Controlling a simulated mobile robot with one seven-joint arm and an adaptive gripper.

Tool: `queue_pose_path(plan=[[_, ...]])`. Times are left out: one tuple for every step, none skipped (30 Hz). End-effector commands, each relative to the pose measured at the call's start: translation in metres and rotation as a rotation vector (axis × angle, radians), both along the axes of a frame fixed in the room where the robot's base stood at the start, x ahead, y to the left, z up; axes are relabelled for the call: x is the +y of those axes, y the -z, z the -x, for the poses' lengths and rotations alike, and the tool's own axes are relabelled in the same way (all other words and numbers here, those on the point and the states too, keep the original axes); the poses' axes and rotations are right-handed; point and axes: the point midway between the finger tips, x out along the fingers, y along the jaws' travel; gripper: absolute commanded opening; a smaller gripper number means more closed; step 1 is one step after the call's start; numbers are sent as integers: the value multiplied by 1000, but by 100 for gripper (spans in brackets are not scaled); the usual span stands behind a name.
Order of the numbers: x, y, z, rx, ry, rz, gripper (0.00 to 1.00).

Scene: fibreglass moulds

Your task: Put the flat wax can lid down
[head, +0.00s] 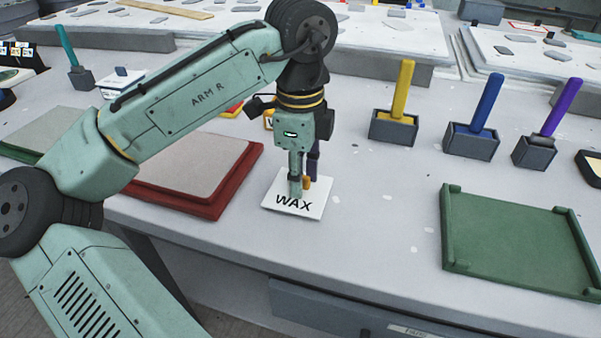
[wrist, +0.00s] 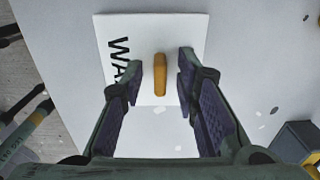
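The flat wax can lid (head: 314,206) is a thin white square plate with black WAX lettering. It lies flat on the grey table near the front edge. An orange-yellow knob (wrist: 160,84) stands up from the lid (wrist: 190,30). My gripper (head: 303,190) points straight down over the lid. In the wrist view its fingers stand apart on either side of the knob, with a visible gap on each side. In the head view the fingers partly hide the lid and knob.
A red-rimmed mould (head: 235,178) lies left of the lid, and a green tray (head: 515,240) lies to the right. Grey tubs with yellow (head: 393,127), blue (head: 470,140) and purple (head: 533,152) handles stand behind. The table between lid and green tray is clear.

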Motion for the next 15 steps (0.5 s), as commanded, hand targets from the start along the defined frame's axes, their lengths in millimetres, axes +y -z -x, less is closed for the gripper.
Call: queue_pose_path(plan=[[0, 0, 0, 0, 0, 0, 28], [0, -1, 0, 0, 0, -1, 28], [0, -3, 0, -2, -1, -2, 28], [0, -5, 0, -2, 0, -2, 28], [0, -8, 0, -2, 0, 0, 28], [-1, -14, -1, -2, 0, 0, 28], [0, -19, -1, -2, 0, 0, 28], [-1, -24, -1, -3, 0, 2, 28], [-1, -33, 0, -2, 1, 1, 28], [0, -40, 0, -3, -1, 0, 28], [0, -47, 0, -3, -1, 0, 28], [0, -56, 0, -3, -1, -1, 28], [1, -64, 0, -3, -3, -3, 28], [1, -71, 0, -3, -3, -4, 28], [1, -79, 0, -3, -2, -3, 28]])
